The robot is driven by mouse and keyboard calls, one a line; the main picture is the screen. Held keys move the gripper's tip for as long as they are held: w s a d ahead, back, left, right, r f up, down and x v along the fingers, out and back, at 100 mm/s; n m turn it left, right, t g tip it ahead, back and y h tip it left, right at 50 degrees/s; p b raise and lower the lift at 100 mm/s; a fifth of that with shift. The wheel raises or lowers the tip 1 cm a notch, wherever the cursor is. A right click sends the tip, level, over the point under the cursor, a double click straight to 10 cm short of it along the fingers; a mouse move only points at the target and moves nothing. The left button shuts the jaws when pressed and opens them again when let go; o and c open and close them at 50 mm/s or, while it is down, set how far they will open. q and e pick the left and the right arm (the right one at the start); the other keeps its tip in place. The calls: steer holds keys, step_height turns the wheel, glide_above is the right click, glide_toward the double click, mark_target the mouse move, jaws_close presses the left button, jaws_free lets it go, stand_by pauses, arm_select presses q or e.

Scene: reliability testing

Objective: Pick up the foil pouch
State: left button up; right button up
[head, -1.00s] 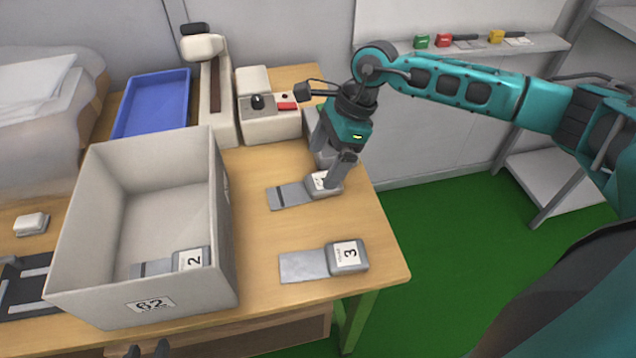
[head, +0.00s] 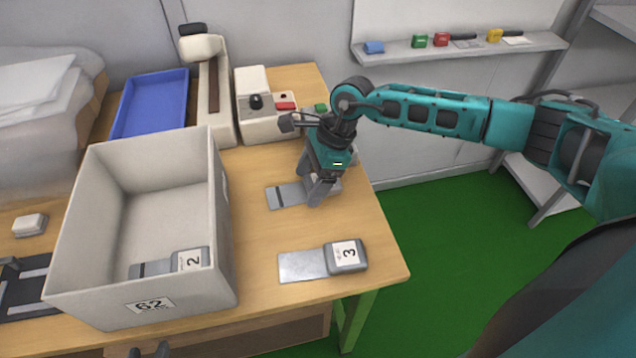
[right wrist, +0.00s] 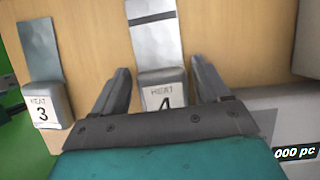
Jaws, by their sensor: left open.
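A foil pouch with a thick grey end labelled 4 (right wrist: 163,92) lies flat on the wooden table. Its flat silver part (head: 284,197) shows in the head view, while my right gripper hides most of the thick end. My right gripper (head: 310,188) points down over that end. In the right wrist view its open fingers (right wrist: 162,82) stand on either side of the thick end, with gaps visible. Pouch 3 (head: 347,256) lies nearer the table's front right corner. Pouch 2 (head: 190,260) lies inside the grey box. My left gripper (head: 149,350) shows only its open tips at the bottom edge.
The tall grey box (head: 100,290) marked 62 stands left of the pouches. A blue tray (head: 152,103) and a beige device (head: 268,122) with a black knob stand behind. A wall shelf (head: 460,50) holds small coloured items. The table's right edge is close to the pouches.

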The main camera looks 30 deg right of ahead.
mark_target(311, 182)
steer(key=c, duration=0.8)
steer(key=shift+r, duration=0.15)
step_height(311, 182, up, 20)
steer(key=shift+p, duration=0.35)
